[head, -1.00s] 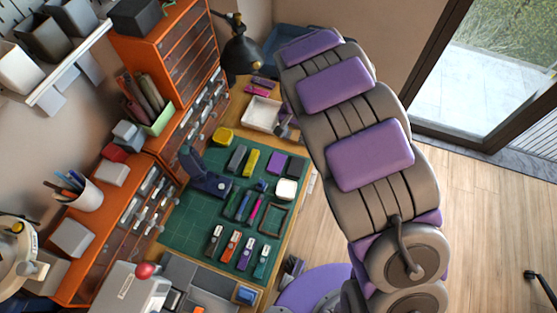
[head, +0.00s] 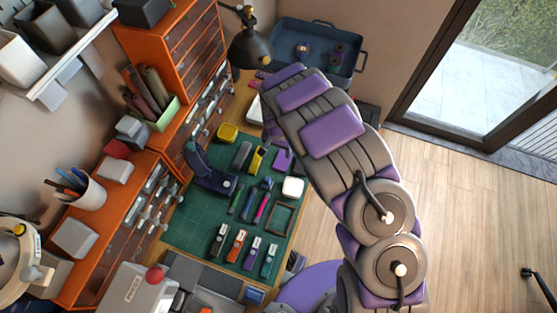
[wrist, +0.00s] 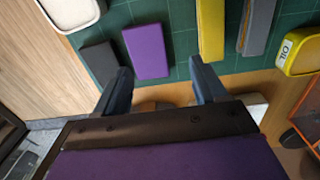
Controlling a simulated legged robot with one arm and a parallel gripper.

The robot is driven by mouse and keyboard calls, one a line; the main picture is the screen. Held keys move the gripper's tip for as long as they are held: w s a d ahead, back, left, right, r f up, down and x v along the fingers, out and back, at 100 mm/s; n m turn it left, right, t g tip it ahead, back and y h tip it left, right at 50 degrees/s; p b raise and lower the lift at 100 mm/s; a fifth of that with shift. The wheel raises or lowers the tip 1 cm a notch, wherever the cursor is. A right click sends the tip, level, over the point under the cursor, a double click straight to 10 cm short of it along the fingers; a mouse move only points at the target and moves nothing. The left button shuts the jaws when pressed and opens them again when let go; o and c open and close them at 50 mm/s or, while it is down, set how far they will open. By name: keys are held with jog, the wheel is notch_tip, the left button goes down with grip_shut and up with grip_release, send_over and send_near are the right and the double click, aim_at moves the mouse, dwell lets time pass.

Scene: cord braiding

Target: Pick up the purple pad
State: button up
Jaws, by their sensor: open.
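The purple pad (wrist: 147,52) is a flat rectangle lying on the green cutting mat (wrist: 175,14) near its edge in the wrist view. In the head view the pad (head: 283,161) is partly covered by my arm. My gripper (wrist: 164,76) is open and empty. Its two dark fingers are spread on either side of the pad's near end and apart from it, the pad lying just beyond the fingertips. In the head view the gripper is mostly hidden behind my arm.
A dark block (wrist: 99,62) lies close left of the pad. A yellow bar (wrist: 211,32) and a grey bar (wrist: 257,26) lie to its right. A white object (wrist: 70,10) and a yellow case (wrist: 300,52) are farther out. An orange drawer cabinet (head: 135,190) flanks the desk.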

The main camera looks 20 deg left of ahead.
aim_at(283, 160)
jog(key=shift+d+f, duration=0.25)
jog(key=shift+f, duration=0.3)
jog(key=d, duration=0.2)
jog(key=shift+w+d+f+b, duration=0.1)
jog(key=shift+d+f+b, duration=0.2)
jog(key=shift+d+f, duration=0.1)
jog(key=f, duration=0.1)
jog(key=a+f+b, duration=0.1)
jog(key=f, duration=0.1)
jog(key=shift+f, duration=0.25)
jog(key=shift+s+a+f, duration=0.15)
jog(key=shift+s+a, duration=0.05)
jog(key=shift+a, duration=0.05)
jog(key=shift+a+f, duration=0.2)
jog(key=shift+f, duration=0.1)
jog(key=shift+w, duration=0.15)
jog(key=shift+c, duration=0.7)
jog(key=shift+w+d+r, duration=0.1)
jog(key=shift+w+d, duration=0.15)
jog(key=shift+d, duration=0.15)
jog(key=c, duration=0.4)
jog(key=shift+a, duration=0.2)
grip_shut()
